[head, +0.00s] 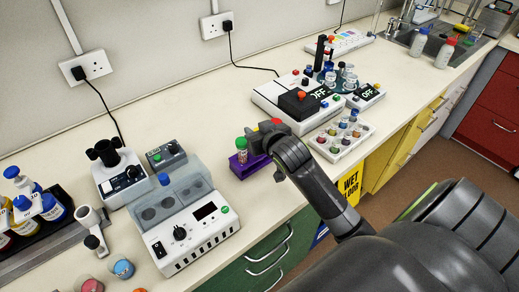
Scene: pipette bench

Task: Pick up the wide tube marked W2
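A purple rack (247,168) stands on the bench in the middle of the head view. A tube with a green cap (241,143) stands upright in it. I cannot read a W2 mark on any tube. My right gripper (262,134) is just right of the green-capped tube, over the rack, and its wrist hides part of the rack. Its fingers are too small and too covered to tell whether they are open or shut. I cannot tell whether it touches a tube. My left gripper is out of view.
A white rack (337,151) of several capped vials stands to the right. Behind it is a white device (267,96) with a black block. A device with a clear lid (190,238) stands left of the purple rack. The bench behind the purple rack is clear.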

